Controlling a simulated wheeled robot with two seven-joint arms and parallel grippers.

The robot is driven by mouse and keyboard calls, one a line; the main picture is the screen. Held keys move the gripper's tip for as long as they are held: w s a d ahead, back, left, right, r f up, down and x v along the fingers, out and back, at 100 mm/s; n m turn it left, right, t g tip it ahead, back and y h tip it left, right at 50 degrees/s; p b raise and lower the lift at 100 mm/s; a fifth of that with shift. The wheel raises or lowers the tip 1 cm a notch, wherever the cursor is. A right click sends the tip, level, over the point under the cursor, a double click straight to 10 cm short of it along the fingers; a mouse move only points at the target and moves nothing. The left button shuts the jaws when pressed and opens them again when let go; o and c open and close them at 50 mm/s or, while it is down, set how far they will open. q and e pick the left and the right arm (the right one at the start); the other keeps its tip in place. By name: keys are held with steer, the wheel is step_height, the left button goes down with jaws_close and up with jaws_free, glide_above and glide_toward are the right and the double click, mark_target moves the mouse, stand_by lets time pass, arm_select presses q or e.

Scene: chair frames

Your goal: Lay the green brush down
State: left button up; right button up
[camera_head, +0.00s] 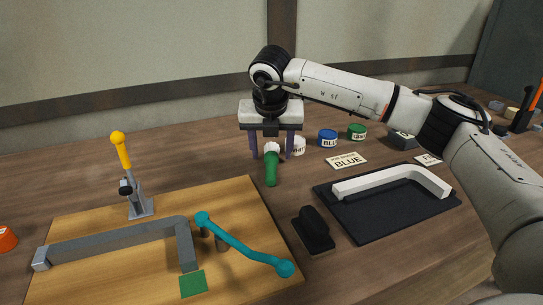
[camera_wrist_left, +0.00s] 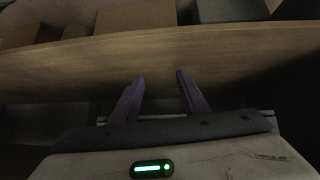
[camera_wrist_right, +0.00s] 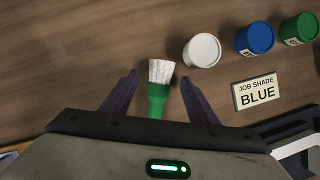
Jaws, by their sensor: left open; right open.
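The green brush (camera_head: 271,170) lies on the wooden table, its white bristles toward the back and its green handle toward the front. It also shows in the right wrist view (camera_wrist_right: 158,92). My right gripper (camera_head: 271,156) is open above the brush, with one finger on each side of it and gaps between. The gripper hides part of the handle in the right wrist view. My left gripper (camera_wrist_left: 160,77) is open and empty in its wrist view, before a table edge; it is outside the head view.
White (camera_wrist_right: 202,50), blue (camera_head: 327,138) and green (camera_head: 357,131) paint pots stand behind and right. A "JOB SHADE BLUE" card (camera_head: 346,161) lies nearby. A black tray (camera_head: 385,212) holds a white frame part (camera_head: 400,178). A board (camera_head: 110,215) with a clamp and chair parts fills the left.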

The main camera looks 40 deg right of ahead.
steer(key=shift+c, duration=0.5)
steer(key=c, duration=1.1)
steer(key=shift+c, duration=0.4)
steer(key=shift+r, duration=0.15)
